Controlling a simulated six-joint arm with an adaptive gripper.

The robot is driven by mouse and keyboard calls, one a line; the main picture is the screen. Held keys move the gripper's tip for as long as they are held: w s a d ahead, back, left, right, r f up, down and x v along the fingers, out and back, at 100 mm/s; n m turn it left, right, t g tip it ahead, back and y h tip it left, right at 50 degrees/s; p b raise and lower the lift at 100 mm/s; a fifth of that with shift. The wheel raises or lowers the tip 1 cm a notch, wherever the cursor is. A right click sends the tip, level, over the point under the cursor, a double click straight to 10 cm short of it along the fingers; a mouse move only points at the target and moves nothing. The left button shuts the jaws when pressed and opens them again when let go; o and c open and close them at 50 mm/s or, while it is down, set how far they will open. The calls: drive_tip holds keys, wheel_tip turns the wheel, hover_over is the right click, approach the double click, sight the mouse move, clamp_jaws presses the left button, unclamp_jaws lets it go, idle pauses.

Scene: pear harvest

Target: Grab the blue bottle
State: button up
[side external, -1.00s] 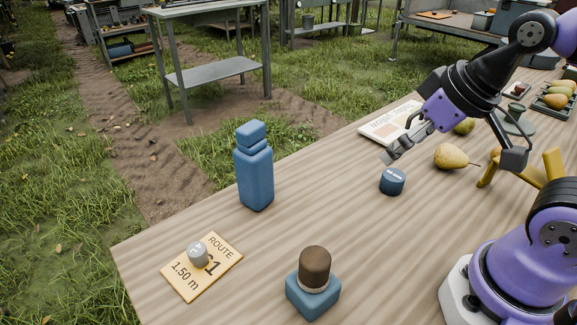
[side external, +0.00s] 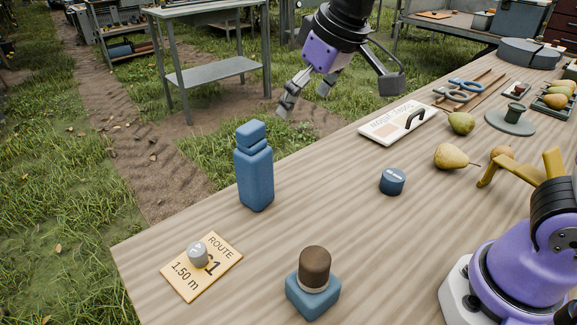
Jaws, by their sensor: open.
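The blue bottle (side external: 255,178) stands upright on the wooden table, near its far left edge. It is tall and squarish with a blue cap. My gripper (side external: 303,100) is up and to the right of the bottle in the picture, apart from it. Its fingers are spread and point down and left, with nothing between them. No part of the bottle is hidden.
A yellow route card (side external: 184,283) with a small grey weight (side external: 197,254) lies front left. A blue block with a brown top (side external: 313,291) stands in front. A small blue cylinder (side external: 392,181), pears (side external: 450,156) and a white board (side external: 385,131) are to the right. Bare table surrounds the bottle.

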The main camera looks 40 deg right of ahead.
sight(253, 143)
drive_tip(key=shift+n, duration=0.3)
drive_tip(key=w+a+f, duration=0.2)
drive_tip(key=w+f, duration=0.1)
drive_tip(key=w+a+f, duration=0.2)
drive_tip(key=shift+w, duration=0.2)
drive_tip(key=x, duration=0.6)
drive_tip(key=shift+w+r, duration=0.1)
drive_tip(key=shift+w, duration=0.15)
drive_tip(key=c, duration=1.5)
